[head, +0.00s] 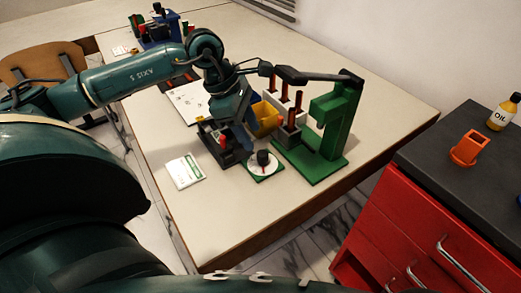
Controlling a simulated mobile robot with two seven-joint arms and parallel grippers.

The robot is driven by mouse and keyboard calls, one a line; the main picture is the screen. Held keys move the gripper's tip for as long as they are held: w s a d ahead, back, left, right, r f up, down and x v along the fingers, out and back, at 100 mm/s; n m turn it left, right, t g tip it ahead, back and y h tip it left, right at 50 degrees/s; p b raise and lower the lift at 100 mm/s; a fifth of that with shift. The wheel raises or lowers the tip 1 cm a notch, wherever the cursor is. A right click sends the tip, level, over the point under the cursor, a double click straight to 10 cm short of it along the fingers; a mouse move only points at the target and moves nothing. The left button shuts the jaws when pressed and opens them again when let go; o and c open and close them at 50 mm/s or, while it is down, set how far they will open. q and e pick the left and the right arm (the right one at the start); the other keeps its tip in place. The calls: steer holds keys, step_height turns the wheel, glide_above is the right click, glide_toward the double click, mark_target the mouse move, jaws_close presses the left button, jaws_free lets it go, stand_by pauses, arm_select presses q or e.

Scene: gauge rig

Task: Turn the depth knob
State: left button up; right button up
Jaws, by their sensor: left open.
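The knob that looks like the depth knob (263,157) is a small black knob. It stands on a round white dial (265,170) with a green base, on the table in front of the green rig (335,125). My left gripper (240,137) hangs above the table, a little left of the knob and behind it, apart from it as far as I can see. Its jaws are open, though the fingers are small and partly merge with the dark holder behind them. I see nothing held in them. My right gripper is not in view.
A dark holder with a red item (222,142) stands close left of the dial. A yellow bin (267,120) is behind it. A white card (184,171) lies at left. The table front is clear. A red cabinet (425,235) stands at right.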

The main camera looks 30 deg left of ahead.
mark_target(261, 153)
arm_select(q)
steer(key=x, duration=0.5)
steer(key=shift+w+d+f, duration=0.1)
steer(key=shift+d+f, duration=0.05)
steer(key=shift+f, duration=0.15)
steer(key=shift+d+f, duration=0.15)
steer(key=shift+f, duration=0.3)
steer(key=c, duration=1)
